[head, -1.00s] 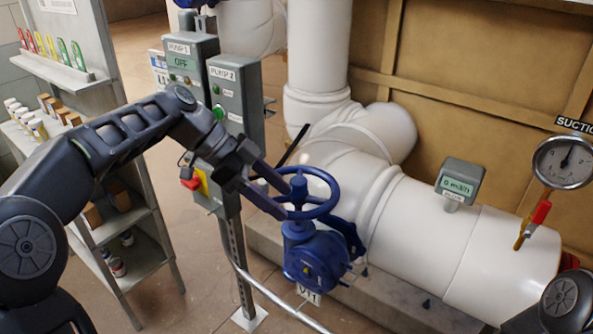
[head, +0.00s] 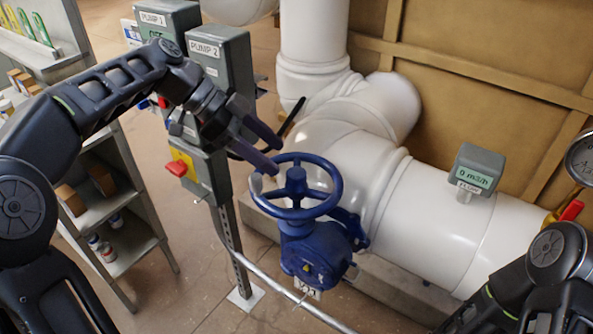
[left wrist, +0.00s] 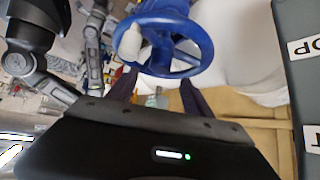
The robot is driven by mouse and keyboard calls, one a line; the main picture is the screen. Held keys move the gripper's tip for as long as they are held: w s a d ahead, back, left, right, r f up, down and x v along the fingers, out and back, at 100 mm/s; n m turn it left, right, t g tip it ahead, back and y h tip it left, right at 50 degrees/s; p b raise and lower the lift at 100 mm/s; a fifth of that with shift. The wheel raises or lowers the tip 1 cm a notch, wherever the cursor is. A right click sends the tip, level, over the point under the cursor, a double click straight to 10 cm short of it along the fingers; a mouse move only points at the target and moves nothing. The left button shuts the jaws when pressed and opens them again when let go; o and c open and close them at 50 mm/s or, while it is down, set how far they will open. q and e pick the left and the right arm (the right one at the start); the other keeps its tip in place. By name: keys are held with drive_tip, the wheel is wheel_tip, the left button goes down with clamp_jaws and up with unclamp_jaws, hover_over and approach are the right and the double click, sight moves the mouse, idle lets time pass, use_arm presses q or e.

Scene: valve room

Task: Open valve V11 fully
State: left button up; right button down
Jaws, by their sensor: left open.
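Valve V11 is a blue valve body (head: 316,262) with a blue handwheel (head: 331,205) on top and a partly blurred white tag (head: 307,291) below. A pale grey knob (head: 256,185) stands on the wheel's left rim. My left gripper (head: 277,157) is open and empty, with its fingers by the far left rim, slightly above the wheel; contact cannot be told. In the left wrist view the handwheel (left wrist: 190,70) and its knob (left wrist: 131,43) lie just beyond the spread fingertips (left wrist: 158,88). My right arm shows at the lower right; its gripper is out of frame.
A grey PUMP 2 box (head: 222,75) and a box with a red switch (head: 178,168) stand left of the valve. White pipe (head: 440,215) carries a display (head: 474,175) reading 0 m3/h. A rail (head: 280,288) runs low in front. A shelf (head: 135,255) stands left.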

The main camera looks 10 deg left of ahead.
sight(295, 172)
use_arm(q)
drive_tip(key=p+x, duration=0.1)
drive_tip(key=x, duration=0.6)
drive_tip(key=shift+d+f, duration=0.2)
drive_tip(key=shift+f, duration=0.05)
clamp_jaws()
idle(0.4)
idle(0.3)
